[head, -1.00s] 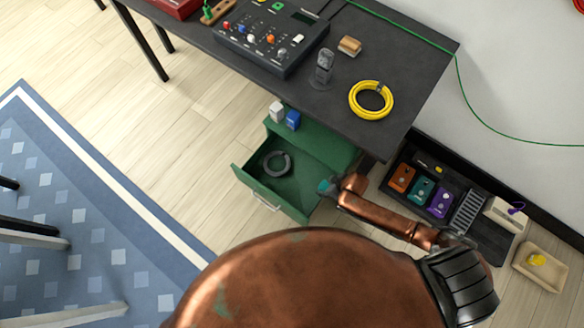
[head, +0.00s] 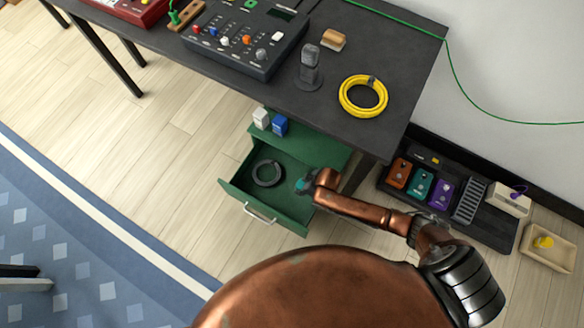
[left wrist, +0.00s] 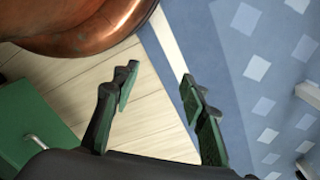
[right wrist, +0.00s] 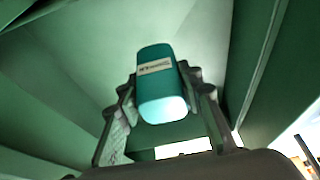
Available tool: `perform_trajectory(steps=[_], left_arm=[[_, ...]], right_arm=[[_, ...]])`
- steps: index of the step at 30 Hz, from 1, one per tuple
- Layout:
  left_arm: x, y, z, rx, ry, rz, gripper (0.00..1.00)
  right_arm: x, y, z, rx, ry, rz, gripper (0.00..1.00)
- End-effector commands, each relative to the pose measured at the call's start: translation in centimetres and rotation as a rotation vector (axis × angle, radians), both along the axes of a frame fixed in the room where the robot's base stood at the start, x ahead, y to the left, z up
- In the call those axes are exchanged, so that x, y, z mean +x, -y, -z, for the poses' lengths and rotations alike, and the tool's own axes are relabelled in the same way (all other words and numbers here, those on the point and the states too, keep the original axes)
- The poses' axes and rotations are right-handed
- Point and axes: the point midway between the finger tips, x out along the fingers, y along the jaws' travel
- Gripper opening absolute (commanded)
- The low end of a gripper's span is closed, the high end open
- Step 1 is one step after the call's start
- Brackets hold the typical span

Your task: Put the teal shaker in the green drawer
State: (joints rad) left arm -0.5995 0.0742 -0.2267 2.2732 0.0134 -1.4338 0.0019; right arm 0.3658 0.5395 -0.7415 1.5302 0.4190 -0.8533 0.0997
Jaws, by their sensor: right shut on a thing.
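The teal shaker (right wrist: 157,85) is held between the fingers of my right gripper (right wrist: 160,95), which is shut on it. In the head view the shaker (head: 301,186) shows only as a small teal patch, with my right gripper (head: 310,184) over the right part of the open green drawer (head: 277,214). Green walls surround the shaker in the right wrist view; I cannot tell whether it touches the drawer floor. My left gripper (left wrist: 160,105) is open and empty, over the floor and the blue rug's edge. It is not in the head view.
A dark ring (head: 266,173) lies in the drawer's left part. A white box (head: 261,118) and a blue box (head: 280,125) stand on the cabinet top behind it. The dark table (head: 355,58) overhangs the cabinet. A pedal board (head: 468,222) lies to the right.

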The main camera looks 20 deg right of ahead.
Motion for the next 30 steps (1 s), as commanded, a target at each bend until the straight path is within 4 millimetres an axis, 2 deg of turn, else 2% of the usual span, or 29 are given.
perform_trajectory(steps=[1, 3, 7, 10, 16, 24, 30], left_arm=[[0.0, 0.2, -0.9, -0.004, -0.001, -0.001, 0.4], [0.0, 0.3, -2.5, -0.008, -0.001, -0.002, 0.4], [1.6, 1.8, -2.4, -0.049, 0.063, 0.004, 0.4], [2.6, 2.4, -1.3, -0.067, 0.102, 0.008, 0.4], [3.6, 3.2, -0.3, -0.086, 0.145, 0.01, 0.4], [6.2, 5.2, 2.9, -0.14, 0.256, 0.006, 0.4], [7.1, 5.8, 3.4, -0.157, 0.299, 0.004, 0.4]], right_arm=[[0.2, -0.3, 0.9, 0.0, -0.003, -0.001, 0.08], [0.7, -0.6, 1.5, -0.001, -0.002, 0.0, 0.08], [2.0, -1.7, 4.2, 0.0, -0.005, -0.002, 0.08], [2.5, -1.9, 4.2, 0.0, -0.001, 0.0, 0.08], [3.0, -2.3, 4.6, 0.001, 0.001, 0.0, 0.08], [3.2, -2.5, 7.6, 0.0, -0.004, 0.0, 0.08], [3.4, -2.5, 8.0, 0.001, 0.002, 0.0, 0.08]])
